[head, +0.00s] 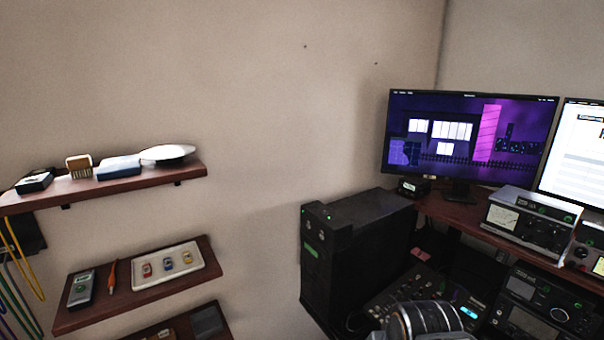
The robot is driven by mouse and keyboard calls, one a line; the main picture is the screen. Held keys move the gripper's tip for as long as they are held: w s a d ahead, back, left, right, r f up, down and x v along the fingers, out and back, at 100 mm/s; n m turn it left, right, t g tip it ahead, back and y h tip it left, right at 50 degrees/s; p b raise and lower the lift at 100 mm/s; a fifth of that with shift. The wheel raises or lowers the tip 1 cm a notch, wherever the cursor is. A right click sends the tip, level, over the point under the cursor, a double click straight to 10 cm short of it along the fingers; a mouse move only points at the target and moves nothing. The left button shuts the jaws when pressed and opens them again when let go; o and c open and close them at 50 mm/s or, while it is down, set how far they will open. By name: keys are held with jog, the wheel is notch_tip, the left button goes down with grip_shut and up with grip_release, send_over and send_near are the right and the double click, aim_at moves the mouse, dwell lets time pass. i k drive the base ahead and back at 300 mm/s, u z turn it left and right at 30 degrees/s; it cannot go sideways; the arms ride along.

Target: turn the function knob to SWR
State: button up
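A grey box-shaped unit (530,220) with a pale meter window and small dark knobs stands on the desk below the monitors, at the right. It may be the tuner. Its knobs are too small to tell which is the function knob or where it points, and I cannot read an SWR mark. Another unit with a meter (592,250) is cut off by the right edge. My gripper is not in view.
A black tower case (355,245) stands left of the desk. A monitor (470,140) is above the desk. Black radio gear (545,305) sits lower right. A ringed silver-black cylinder (430,320) is at the bottom. Wall shelves (190,172) with small items are left.

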aim_at(555, 232)
jog(key=z, duration=3.35)
jog(key=k, duration=0.85)
jog(key=u, duration=1.4)
jog(key=i, duration=0.5)
